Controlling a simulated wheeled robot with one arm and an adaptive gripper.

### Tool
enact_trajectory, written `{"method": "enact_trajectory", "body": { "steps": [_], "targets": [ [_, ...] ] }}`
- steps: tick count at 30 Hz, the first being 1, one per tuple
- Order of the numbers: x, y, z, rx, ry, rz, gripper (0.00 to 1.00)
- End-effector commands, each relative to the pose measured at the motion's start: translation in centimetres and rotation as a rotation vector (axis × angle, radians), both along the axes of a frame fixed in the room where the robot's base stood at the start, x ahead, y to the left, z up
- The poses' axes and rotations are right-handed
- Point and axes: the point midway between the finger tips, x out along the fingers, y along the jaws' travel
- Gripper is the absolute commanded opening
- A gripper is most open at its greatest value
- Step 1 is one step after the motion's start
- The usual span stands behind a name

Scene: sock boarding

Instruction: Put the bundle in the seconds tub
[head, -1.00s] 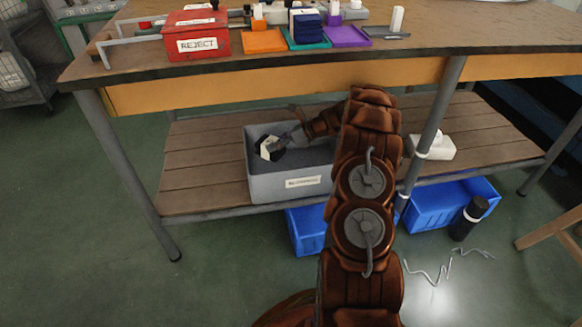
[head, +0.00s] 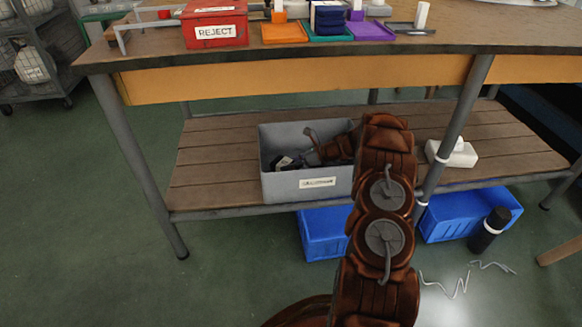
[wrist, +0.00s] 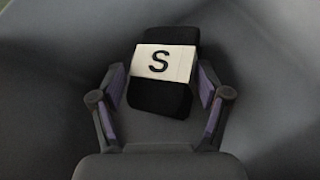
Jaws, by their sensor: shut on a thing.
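The bundle (wrist: 160,97) is black with a white band marked "S". In the wrist view it sits between the two fingers of my gripper (wrist: 160,85), which is shut on it. The grey tub (head: 283,185) stands on the lower shelf under the bench, with a white label too small to read surely. In the head view my gripper (head: 296,161) is down inside this tub with the bundle (head: 284,162), partly hidden by the front wall. Grey surfaces surround the bundle in the wrist view. I cannot tell whether it touches the tub floor.
A red REJECT box (head: 214,24) stands on the bench top beside orange, teal and purple trays. A dark blue stack lies on the teal one. Blue crates (head: 470,213) stand on the floor beneath the shelf. The shelf left of the tub is bare.

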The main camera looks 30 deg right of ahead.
Motion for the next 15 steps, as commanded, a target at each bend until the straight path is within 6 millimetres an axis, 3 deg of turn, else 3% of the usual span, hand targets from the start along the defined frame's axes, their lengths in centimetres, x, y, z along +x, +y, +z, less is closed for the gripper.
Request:
{"method": "enact_trajectory", "body": {
  "steps": [8,9,15],
  "targets": [
    [0.0,-0.06,0.04,0.0,-0.001,-0.001,0.3],
    [-0.02,-0.09,-0.02,-0.001,0.0,-0.001,0.8],
    [-0.01,-0.08,-0.03,-0.001,0.0,-0.001,1.0]
  ]
}}
